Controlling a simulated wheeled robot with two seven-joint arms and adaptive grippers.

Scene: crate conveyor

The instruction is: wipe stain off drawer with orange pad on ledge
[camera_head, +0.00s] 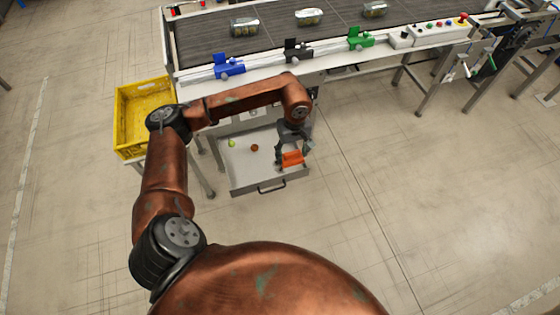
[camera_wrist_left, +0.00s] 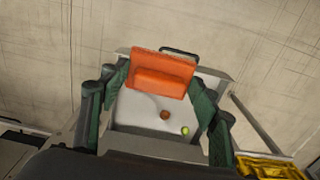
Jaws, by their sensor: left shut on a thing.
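The orange pad (camera_head: 292,160) is held by my left gripper (camera_head: 292,148), whose fingers are shut on it. In the left wrist view the pad (camera_wrist_left: 163,70) sits between the green-sided fingers (camera_wrist_left: 160,88). The pad is over the right part of the open grey drawer (camera_head: 240,187); I cannot tell whether it touches the floor of the drawer. In the drawer are a round brown thing (camera_head: 254,148) and a small yellow-green thing (camera_head: 231,143). No clear stain can be told apart; a faint grey mark (camera_wrist_left: 153,98) shows beside the pad. My right gripper is out of view.
The drawer hangs under a conveyor (camera_head: 350,36) that carries several clear packs. Blue (camera_head: 229,67), black (camera_head: 298,51) and green (camera_head: 360,39) fixtures line its near edge. A yellow crate (camera_head: 146,88) stands left of the drawer. The floor in front and right is clear.

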